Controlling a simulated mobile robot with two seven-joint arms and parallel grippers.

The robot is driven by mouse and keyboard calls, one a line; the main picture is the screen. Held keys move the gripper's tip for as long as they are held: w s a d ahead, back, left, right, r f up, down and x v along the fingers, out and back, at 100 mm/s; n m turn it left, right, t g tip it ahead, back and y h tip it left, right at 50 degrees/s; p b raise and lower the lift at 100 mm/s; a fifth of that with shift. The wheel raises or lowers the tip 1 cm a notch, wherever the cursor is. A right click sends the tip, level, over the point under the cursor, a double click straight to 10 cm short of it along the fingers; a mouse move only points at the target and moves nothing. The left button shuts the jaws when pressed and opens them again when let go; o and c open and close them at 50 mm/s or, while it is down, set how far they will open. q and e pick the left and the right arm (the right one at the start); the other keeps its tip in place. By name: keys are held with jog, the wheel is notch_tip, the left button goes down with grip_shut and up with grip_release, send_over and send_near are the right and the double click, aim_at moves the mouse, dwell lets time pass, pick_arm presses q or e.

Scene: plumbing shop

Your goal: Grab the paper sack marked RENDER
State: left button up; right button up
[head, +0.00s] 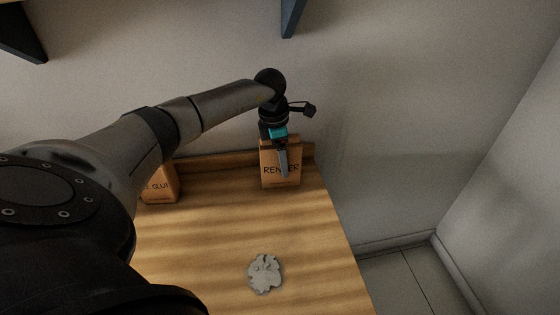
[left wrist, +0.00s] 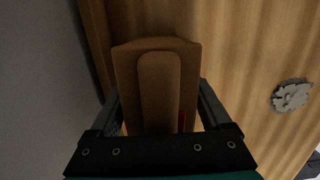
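The paper sack marked RENDER (head: 270,181) stands upright at the back right of the wooden table, close to the back ledge. My left gripper (head: 283,172) points down at it from above, with one finger in front of the label. The other finger is hidden in the head view. In the left wrist view the brown sack (left wrist: 157,82) lies between the two spread fingers of the left gripper (left wrist: 158,100). A small gap shows beside the right-hand finger, so the fingers look open around the sack. My right gripper is in neither view.
Another brown sack (head: 158,187), its label partly hidden and ending in GLUE or similar, stands to the left behind my arm. A grey gear-like piece (head: 265,273) lies on the table (head: 215,235) nearer the front. The wall is close behind the RENDER sack.

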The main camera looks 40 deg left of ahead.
pick_arm(q)
grip_shut()
jog(key=shift+w+r, duration=0.1)
dwell(0.6)
jog(key=shift+r, duration=0.1)
